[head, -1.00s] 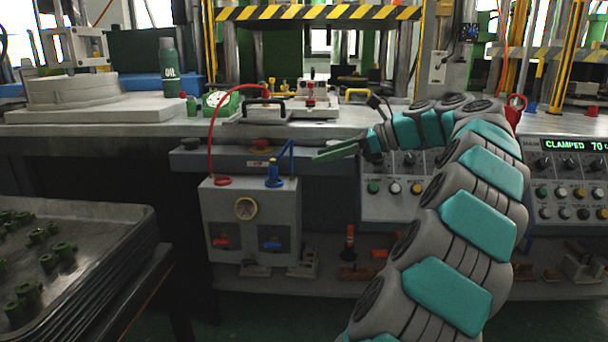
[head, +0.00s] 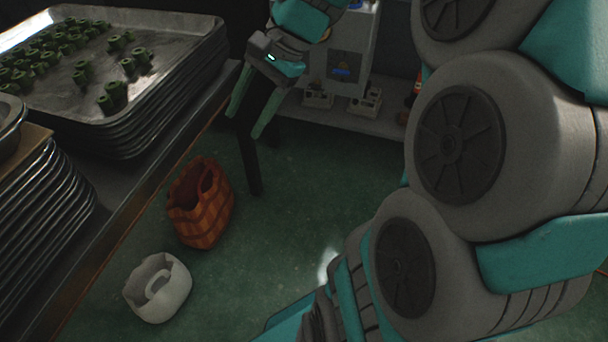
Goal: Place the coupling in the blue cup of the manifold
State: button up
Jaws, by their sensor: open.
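Several small dark green fittings, which look like couplings (head: 114,94), lie on the top metal tray (head: 172,42) at upper left. My gripper (head: 246,124) points down, its two green fingers spread and nothing between them. It is to the right of the tray stack, apart from it. The lower front of a grey box (head: 350,42) with a blue handle, seemingly the manifold, shows behind my arm at the top. The top of this box and any blue cup on it are out of view.
A second stack of trays (head: 45,215) stands at the left edge. An orange woven basket (head: 203,215) and a white container (head: 160,292) sit on the green floor below the bench edge. Open floor (head: 300,200) lies at the centre. My arm covers the right side.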

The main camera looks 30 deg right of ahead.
jog(key=s+f+n+g+h, duration=0.1)
jog(key=s+f+n+h, duration=0.2)
jog(key=s+f+n, duration=0.3)
jog(key=s+a+f+n+g+h, duration=0.1)
jog(key=s+f+n, duration=0.5)
jog(key=s, duration=0.8)
jog(key=shift+a+f+n+g+h, duration=0.15)
jog(key=shift+f+n+g+h, duration=0.35)
jog(key=shift+h, duration=0.6)
